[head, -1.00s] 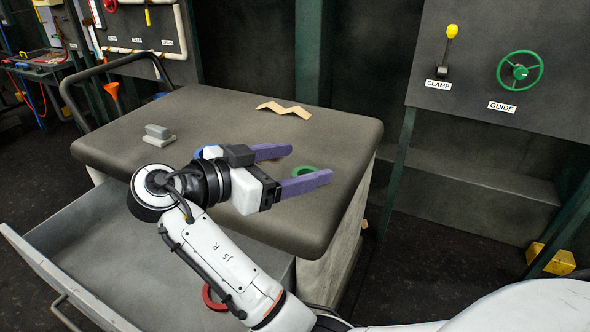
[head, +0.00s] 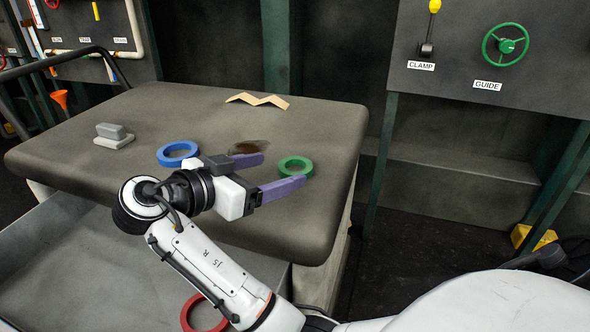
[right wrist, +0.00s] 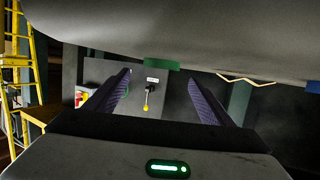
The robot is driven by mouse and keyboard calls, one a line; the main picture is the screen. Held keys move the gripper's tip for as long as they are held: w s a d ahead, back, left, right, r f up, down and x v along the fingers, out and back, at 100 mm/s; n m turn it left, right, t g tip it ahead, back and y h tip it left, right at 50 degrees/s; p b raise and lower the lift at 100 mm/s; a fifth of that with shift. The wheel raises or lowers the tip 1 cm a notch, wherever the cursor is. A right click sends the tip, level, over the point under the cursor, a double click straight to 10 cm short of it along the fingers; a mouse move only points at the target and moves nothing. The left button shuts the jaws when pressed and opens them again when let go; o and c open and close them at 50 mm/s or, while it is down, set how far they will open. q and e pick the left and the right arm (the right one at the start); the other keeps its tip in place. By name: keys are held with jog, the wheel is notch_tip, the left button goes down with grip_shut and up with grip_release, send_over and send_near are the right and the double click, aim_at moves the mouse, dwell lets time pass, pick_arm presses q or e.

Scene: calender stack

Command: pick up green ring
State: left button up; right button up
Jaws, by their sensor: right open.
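The green ring (head: 309,168) lies flat on the grey tabletop near its right side. My right gripper (head: 283,170) is open and empty, its two purple fingers pointing right. In the head view its near finger overlaps the lower edge of the ring, and its far finger ends left of the ring. In the right wrist view, which is upside down, the green ring (right wrist: 161,65) shows edge-on, ahead and between the spread fingers (right wrist: 160,88). I cannot tell whether a finger touches it. My left gripper is not in view.
A blue ring (head: 165,160) lies left of the gripper, partly hidden. A red ring (head: 187,313) is in the open drawer (head: 60,250). A grey block (head: 112,135) and a zigzag piece (head: 258,100) lie on the table (head: 190,105). The table's right edge is near the green ring.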

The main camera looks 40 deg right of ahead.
aim_at(302, 163)
jog(key=x, duration=0.5)
jog(key=shift+w+f+b, duration=0.1)
jog(key=shift+f+b, duration=0.1)
jog(key=shift+b, duration=0.1)
jog(key=c, duration=1.1)
